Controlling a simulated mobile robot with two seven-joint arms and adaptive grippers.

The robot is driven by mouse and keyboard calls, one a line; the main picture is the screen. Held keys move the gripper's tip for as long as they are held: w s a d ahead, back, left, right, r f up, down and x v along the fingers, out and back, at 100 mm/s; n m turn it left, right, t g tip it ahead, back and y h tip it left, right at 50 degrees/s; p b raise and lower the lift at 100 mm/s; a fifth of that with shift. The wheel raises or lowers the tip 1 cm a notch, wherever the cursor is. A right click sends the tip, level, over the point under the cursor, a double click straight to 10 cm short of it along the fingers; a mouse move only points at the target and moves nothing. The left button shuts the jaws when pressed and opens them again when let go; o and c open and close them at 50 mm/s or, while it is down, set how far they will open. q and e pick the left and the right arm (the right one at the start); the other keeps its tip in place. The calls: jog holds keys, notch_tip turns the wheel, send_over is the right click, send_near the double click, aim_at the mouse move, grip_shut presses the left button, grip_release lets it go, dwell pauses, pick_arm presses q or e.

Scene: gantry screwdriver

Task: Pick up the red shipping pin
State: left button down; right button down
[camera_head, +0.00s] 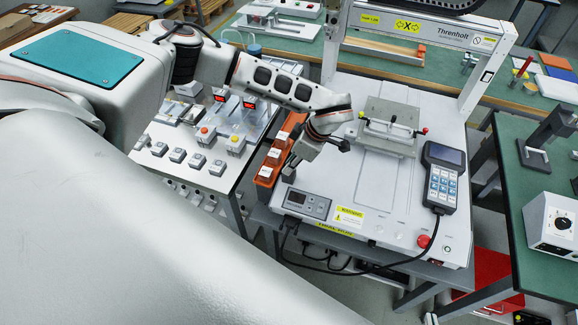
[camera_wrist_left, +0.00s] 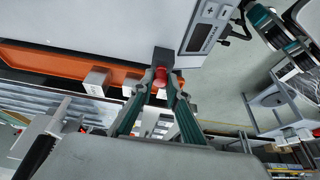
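The red shipping pin (camera_wrist_left: 163,77) shows in the left wrist view as a red piece at a dark block (camera_wrist_left: 162,57) by the pale machine's edge. My left gripper (camera_wrist_left: 165,82) has its green fingers drawn together, one on each side of the pin, with no clear gap. It appears shut on the pin, which is still at the block. In the head view my left gripper (camera_head: 290,170) points down at the machine's left front corner. I cannot make out the pin there. My right gripper is in neither view.
An orange tray (camera_head: 264,177) with white-tagged bins is close left of my left gripper. A display panel (camera_head: 307,203) is just in front. The gantry machine (camera_head: 385,222) carries a clamped plate (camera_head: 388,135), a handheld controller (camera_head: 443,178) and a red button (camera_head: 423,241).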

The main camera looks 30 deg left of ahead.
pick_arm(q)
jog(key=shift+r, duration=0.1)
notch_tip(320, 180, up, 25)
jog(key=p, duration=0.4)
jog(key=shift+p, duration=0.3)
dwell(0.8)
